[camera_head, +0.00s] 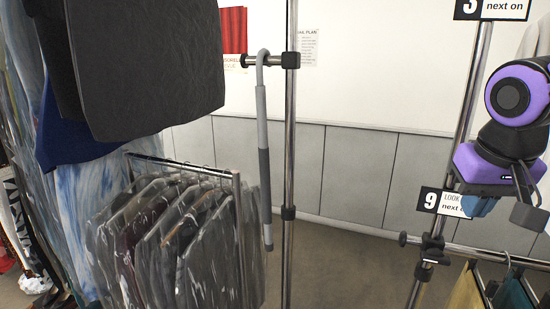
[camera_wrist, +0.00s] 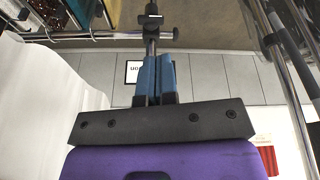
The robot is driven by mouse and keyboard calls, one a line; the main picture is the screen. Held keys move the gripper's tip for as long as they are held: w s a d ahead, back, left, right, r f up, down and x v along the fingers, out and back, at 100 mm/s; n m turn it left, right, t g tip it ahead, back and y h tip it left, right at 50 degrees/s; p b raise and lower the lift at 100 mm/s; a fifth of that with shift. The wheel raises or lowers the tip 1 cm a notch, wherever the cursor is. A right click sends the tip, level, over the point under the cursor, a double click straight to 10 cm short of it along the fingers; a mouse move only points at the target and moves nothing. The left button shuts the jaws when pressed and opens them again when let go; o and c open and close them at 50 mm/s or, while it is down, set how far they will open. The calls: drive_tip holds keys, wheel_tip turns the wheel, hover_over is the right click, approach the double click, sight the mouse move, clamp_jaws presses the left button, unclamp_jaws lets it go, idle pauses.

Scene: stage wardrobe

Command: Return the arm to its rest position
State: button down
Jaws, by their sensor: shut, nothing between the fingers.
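My arm, purple and black, is raised at the right side of the head view. My gripper (camera_head: 478,207) is at its lower end, in front of the right rail's upright post. Its blue fingers hang just right of the "9" sign (camera_head: 430,200). In the wrist view the two blue fingers of my gripper (camera_wrist: 157,62) lie side by side, shut and empty. Whether the gripper touches the sign cannot be told.
A hooked grey pole (camera_head: 263,140) hangs from a post at centre. Bagged garments (camera_head: 170,240) hang on a rack at left, below a dark garment (camera_head: 150,70). Clothes (camera_head: 510,290) hang on the lower right rail. Floor (camera_head: 345,265) between the racks is clear.

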drive_tip(key=s+r+n+t+y, duration=0.1)
drive_tip(key=s+n+t, duration=0.1)
drive_tip(key=s, duration=0.5)
drive_tip(key=shift+r, duration=0.15)
idle(1.7)
